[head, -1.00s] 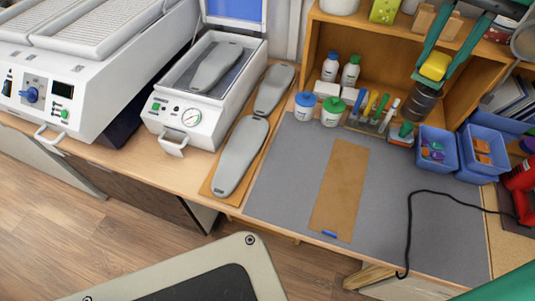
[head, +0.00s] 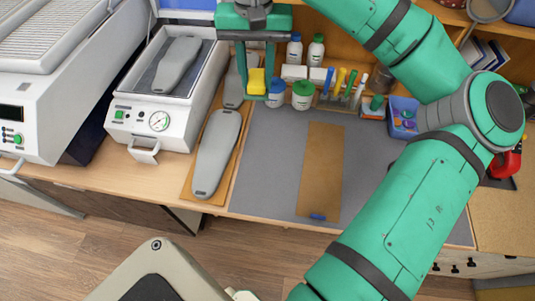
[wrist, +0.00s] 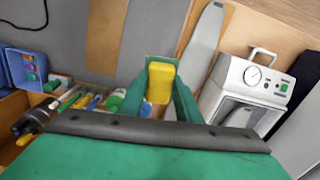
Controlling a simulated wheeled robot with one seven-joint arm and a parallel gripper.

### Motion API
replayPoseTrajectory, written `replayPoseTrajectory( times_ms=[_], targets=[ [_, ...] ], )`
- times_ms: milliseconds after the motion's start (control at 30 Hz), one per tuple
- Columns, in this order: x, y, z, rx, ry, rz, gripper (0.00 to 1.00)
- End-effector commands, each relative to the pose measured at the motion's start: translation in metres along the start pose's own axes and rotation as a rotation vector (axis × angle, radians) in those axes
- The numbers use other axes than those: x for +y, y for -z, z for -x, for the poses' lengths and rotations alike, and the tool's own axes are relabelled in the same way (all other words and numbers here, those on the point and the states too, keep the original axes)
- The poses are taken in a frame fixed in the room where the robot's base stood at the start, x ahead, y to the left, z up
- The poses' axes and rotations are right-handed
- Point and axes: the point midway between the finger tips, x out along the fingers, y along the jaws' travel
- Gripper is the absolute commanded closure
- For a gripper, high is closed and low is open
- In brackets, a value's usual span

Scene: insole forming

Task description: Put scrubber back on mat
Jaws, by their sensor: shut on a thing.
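The scrubber, a yellow block (head: 257,82), is held between the fingers of my gripper (head: 257,92), up in the air near the back left of the workbench. In the wrist view the yellow block (wrist: 160,83) sits between the two green fingers (wrist: 160,92). The grey mat (head: 268,165) lies on the bench in front and to the right of the gripper, in the head view. A brown sheet (head: 321,170) lies on the mat. My arm covers the right part of the mat.
Grey insole forms (head: 216,150) lie on a brown board left of the mat. A white press with a gauge (head: 158,120) stands farther left. White bottles (head: 302,95), pens and a blue bin (head: 403,118) line the back. The front left of the mat is clear.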

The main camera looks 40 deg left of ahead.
Motion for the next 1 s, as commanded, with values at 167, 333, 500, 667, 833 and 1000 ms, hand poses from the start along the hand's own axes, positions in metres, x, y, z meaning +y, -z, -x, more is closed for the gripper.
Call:
replayPoseTrajectory(
  times_ms=[167,333,500,667,833,1000],
  targets=[
    [-0.054,-0.057,-0.062,-0.002,0.003,0.132,0.94],
    [-0.085,-0.107,-0.098,0.0,0.001,0.224,0.94],
    [-0.1,-0.135,-0.115,0.0,0.001,0.271,0.94],
    [-0.09,-0.138,-0.124,0.001,0.0,0.276,0.94],
    [-0.057,-0.13,-0.138,0.0,0.001,0.271,0.94],
    [-0.022,-0.122,-0.154,0.0,0.0,0.271,0.94]
  ],
)
